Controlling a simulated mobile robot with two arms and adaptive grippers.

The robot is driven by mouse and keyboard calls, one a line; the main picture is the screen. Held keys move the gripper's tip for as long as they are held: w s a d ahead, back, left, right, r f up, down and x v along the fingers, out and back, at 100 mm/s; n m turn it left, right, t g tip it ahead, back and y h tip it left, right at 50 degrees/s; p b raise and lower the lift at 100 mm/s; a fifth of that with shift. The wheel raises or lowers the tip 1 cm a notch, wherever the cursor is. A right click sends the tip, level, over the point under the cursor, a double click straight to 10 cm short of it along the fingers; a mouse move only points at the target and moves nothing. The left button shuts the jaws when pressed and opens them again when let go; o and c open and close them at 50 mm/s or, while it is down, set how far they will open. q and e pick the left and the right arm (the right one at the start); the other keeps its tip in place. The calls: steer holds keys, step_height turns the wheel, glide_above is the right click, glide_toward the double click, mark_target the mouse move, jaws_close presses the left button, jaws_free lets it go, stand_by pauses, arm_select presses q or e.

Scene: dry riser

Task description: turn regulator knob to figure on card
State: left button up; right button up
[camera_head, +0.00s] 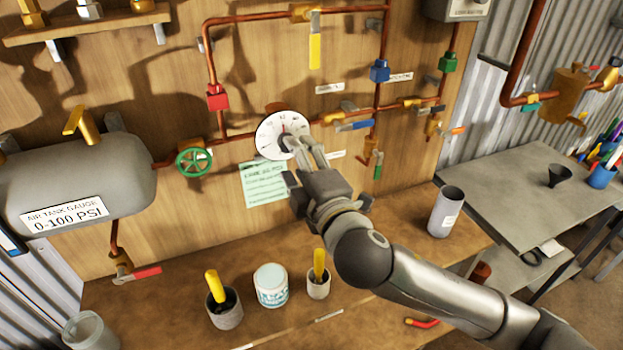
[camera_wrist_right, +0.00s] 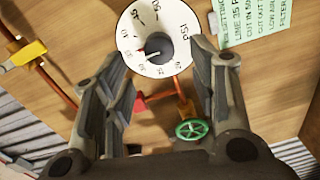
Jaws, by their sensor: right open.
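The regulator's round white dial (camera_head: 280,133) is on the wooden panel, marked PSI in the right wrist view (camera_wrist_right: 128,40). Its dark knob (camera_wrist_right: 158,47) is at the centre, with a small red mark on the lower left; the exact reading is too small to tell. The green card (camera_head: 262,186) hangs just below the dial. In the right wrist view the cropped card (camera_wrist_right: 254,18) seems to read "LINE 35 P". My right gripper (camera_head: 304,150) is open in front of the dial, its fingers either side of the knob in the wrist view. Contact cannot be told. My left gripper is not in view.
A green handwheel (camera_head: 193,162) and red valve (camera_head: 217,98) sit on copper pipes left of the dial. A grey tank (camera_head: 75,175) is further left. Pots, a tin (camera_head: 271,285) and a grey cup (camera_head: 446,211) stand on the bench below. Blue-handled valve (camera_head: 353,126) is close right.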

steer(key=v, duration=0.6)
steer(key=shift+s, duration=0.3)
